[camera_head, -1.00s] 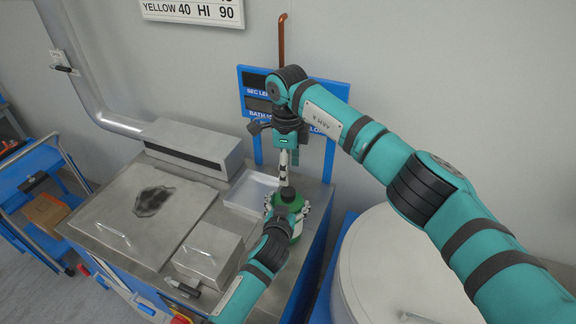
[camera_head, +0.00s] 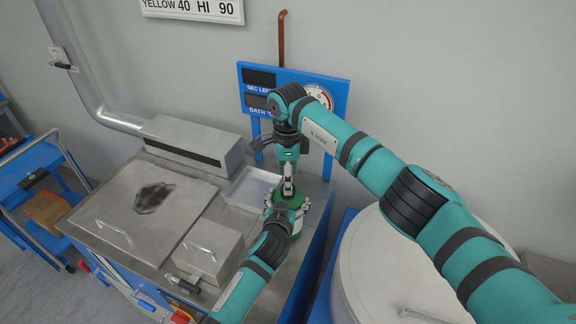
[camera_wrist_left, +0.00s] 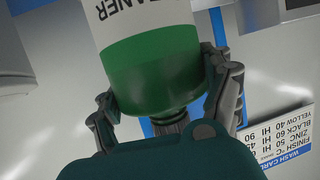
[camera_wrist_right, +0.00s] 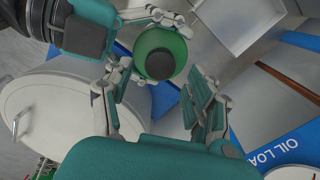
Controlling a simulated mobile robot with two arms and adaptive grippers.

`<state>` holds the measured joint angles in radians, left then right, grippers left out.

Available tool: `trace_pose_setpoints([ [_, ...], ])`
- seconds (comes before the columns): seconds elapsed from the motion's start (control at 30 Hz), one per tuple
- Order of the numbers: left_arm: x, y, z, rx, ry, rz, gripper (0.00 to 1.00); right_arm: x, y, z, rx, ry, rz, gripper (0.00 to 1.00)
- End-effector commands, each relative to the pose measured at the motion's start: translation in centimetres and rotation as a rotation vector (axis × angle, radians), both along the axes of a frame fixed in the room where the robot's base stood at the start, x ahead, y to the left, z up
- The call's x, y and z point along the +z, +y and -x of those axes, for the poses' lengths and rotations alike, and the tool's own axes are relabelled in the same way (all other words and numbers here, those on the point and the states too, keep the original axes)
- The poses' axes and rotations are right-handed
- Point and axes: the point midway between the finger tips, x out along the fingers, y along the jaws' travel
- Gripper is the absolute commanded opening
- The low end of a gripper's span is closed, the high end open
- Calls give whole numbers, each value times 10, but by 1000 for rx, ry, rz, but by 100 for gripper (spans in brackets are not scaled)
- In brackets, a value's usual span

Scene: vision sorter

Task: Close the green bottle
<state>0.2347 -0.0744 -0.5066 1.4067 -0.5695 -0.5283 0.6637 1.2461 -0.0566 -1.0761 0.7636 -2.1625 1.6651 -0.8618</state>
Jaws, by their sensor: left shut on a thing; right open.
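The green bottle (camera_head: 295,216) stands upright at the right end of the metal bench. In the left wrist view the bottle (camera_wrist_left: 150,70) shows a white label and green shoulder, with a dark ribbed cap (camera_wrist_left: 173,122) at its top. My left gripper (camera_head: 281,212) is shut around the bottle's side. My right gripper (camera_head: 288,184) is open and points down just above the bottle. In the right wrist view the dark cap (camera_wrist_right: 160,64) lies ahead, between the lines of the open fingers, apart from them. I cannot tell how tightly the cap sits.
A shallow metal tray (camera_head: 240,200) is behind and left of the bottle. A lidded metal box (camera_head: 208,252) stands to its left. A blue display panel (camera_head: 330,92) rises behind my right gripper. A large round white lid (camera_head: 400,270) is at the right.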

Motion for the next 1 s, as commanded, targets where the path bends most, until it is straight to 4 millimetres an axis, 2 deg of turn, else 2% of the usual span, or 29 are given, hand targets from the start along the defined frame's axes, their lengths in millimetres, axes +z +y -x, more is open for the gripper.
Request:
trace_pose_setpoints([
  [0.03,0,0,0,0,0,0,0,-9,0,1,-1,3,0,58],
  [0.2,0,0,0,0,0,0,0,-27,0,0,-1,1,0,58],
  [0.6,0,0,0,0,0,0,0,-34,0,0,0,-1,0,58],
  [1.0,0,0,0,0,1,0,0,-34,0,0,0,-1,1,7],
])
